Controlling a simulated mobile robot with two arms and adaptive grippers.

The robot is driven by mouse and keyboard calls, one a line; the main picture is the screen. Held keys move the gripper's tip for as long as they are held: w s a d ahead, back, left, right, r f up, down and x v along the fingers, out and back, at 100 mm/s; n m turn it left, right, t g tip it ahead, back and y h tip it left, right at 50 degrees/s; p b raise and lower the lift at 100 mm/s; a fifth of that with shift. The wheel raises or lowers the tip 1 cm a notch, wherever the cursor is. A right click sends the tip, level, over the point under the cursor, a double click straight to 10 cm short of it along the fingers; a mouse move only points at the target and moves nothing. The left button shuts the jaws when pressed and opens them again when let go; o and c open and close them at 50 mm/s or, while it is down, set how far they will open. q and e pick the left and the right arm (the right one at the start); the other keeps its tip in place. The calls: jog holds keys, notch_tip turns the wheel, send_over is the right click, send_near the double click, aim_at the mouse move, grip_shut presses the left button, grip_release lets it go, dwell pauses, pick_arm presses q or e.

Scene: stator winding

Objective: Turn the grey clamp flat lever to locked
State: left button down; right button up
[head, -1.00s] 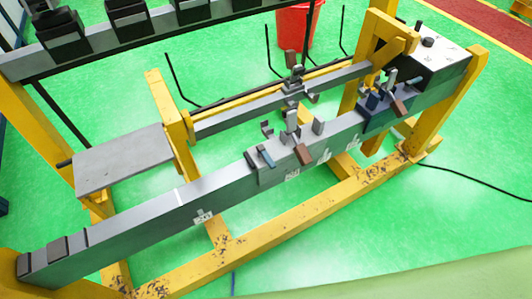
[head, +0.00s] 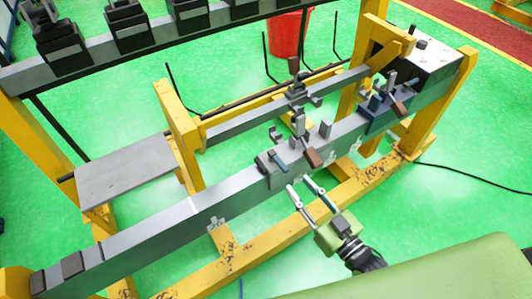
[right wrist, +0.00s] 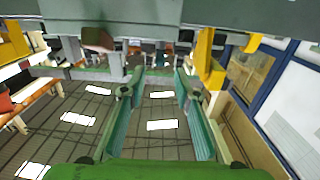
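The grey clamp (head: 285,160) sits on the front grey beam (head: 150,232). It has upright grey blocks and a brown-ended handle (head: 312,157). A small flat blue-grey lever (head: 278,160) lies at its left front. My right gripper (head: 300,184) is just in front of the beam, below the clamp and apart from the lever. Its two fingers are spread with nothing between them. In the right wrist view the open gripper (right wrist: 156,90) points below a grey beam along the top edge, with a brown handle (right wrist: 98,40) at upper left. My left gripper is not in view.
A blue clamp (head: 377,112) stands to the right on the same beam, near a grey box (head: 425,62). Yellow frame posts (head: 183,132) and a rear beam with another clamp (head: 297,90) stand behind. A red bucket (head: 288,35) is at the back.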

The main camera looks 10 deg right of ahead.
aim_at(274, 155)
jog(key=p+x, duration=0.1)
jog(key=x, duration=0.3)
jog(key=p+x, duration=0.1)
jog(key=x, duration=0.4)
jog(key=r+x, duration=0.1)
jog(key=x, duration=0.4)
jog(key=shift+p, duration=0.4)
jog(key=shift+f, duration=0.1)
jog(key=shift+s, duration=0.1)
grip_shut()
